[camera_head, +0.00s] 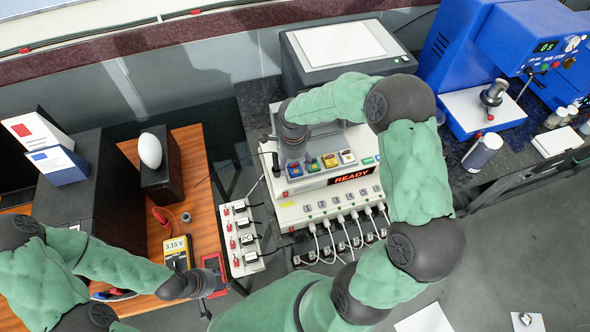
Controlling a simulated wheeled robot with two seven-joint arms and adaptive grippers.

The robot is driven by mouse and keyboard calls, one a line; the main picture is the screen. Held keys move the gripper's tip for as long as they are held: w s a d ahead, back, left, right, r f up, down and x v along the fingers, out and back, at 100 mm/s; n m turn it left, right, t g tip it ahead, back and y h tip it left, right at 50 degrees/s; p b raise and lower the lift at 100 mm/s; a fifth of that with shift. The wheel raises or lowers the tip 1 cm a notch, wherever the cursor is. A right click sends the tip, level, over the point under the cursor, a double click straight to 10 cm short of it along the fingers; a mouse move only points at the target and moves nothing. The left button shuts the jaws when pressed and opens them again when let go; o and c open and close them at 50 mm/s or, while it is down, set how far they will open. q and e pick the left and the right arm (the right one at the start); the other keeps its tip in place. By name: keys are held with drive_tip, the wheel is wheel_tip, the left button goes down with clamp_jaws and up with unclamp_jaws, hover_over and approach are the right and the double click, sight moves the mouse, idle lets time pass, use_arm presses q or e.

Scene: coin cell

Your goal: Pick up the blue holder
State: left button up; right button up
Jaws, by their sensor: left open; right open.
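The blue holder (295,171) sits at the left end of a row of small coloured holders on the white tester, left of the green holder (313,166). My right gripper (285,162) points down just behind and above the blue holder, close to it. It is open, and its fingers are small and partly hidden by the wrist, so I cannot tell whether they touch the holder. My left gripper (212,282) is open at the lower left, beside a red meter (214,266) at the wooden table's edge.
An orange holder (330,160) and a yellow holder (347,157) continue the row. The tester's READY display (352,175) is in front, with several cables below. A yellow multimeter (177,252) and a white power strip (241,238) lie left. A blue machine (500,50) stands right.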

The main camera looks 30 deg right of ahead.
wheel_tip(320, 180, down, 2)
drive_tip(key=shift+f, duration=0.1)
drive_tip(key=c, duration=1.2)
drive_tip(key=shift+r, duration=0.2)
